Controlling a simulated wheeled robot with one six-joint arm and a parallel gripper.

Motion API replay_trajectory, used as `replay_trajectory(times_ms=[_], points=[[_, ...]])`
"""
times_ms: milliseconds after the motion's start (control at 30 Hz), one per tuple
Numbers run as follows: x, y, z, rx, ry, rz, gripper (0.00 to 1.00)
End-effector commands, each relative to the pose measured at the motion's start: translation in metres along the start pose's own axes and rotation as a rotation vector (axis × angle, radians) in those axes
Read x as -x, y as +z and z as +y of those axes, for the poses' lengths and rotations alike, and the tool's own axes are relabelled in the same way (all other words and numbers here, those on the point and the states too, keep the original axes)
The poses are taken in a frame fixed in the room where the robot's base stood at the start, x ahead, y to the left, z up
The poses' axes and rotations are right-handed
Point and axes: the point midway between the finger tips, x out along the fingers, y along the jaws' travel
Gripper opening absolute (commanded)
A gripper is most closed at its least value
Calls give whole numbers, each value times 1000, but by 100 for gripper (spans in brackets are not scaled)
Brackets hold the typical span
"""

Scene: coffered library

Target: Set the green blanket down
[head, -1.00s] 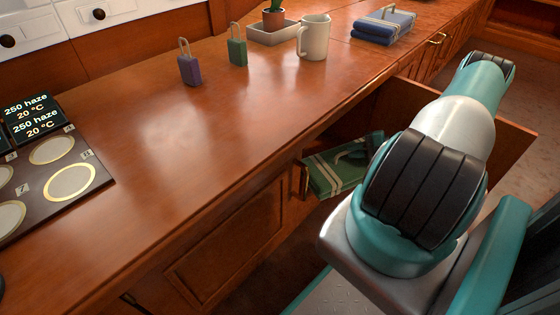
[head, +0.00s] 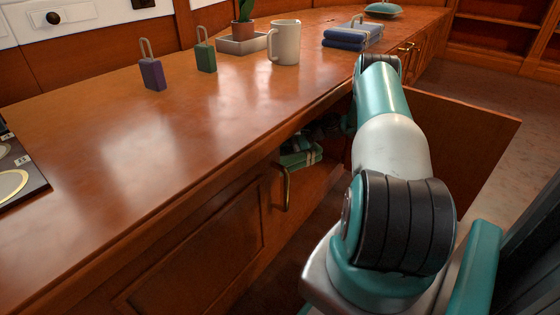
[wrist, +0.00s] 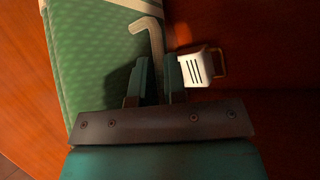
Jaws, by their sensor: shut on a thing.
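The green blanket (head: 302,157) is folded, with pale stripes. In the head view it is at the open cupboard below the counter, mostly hidden by my arm and the woodwork. In the wrist view the green blanket (wrist: 95,75) fills the left side, with a pale bent handle rising from it. My gripper (wrist: 160,68) is shut on that handle, its two dark green fingers on either side of it. In the head view my gripper (head: 325,128) is dark and small under the counter edge. Whether the blanket touches the cupboard floor cannot be told.
An open wooden door (head: 455,135) stands right of my arm. A small white slotted thing (wrist: 201,67) is right of my fingers.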

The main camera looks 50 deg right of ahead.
Motion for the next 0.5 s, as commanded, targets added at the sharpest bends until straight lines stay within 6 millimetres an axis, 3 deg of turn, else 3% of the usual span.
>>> replay_trajectory(times_ms=[267, 500], points=[[-8, -8, 16, 5, -2, -1, 0], [-22, -22, 44, 7, -3, -1, 0]])
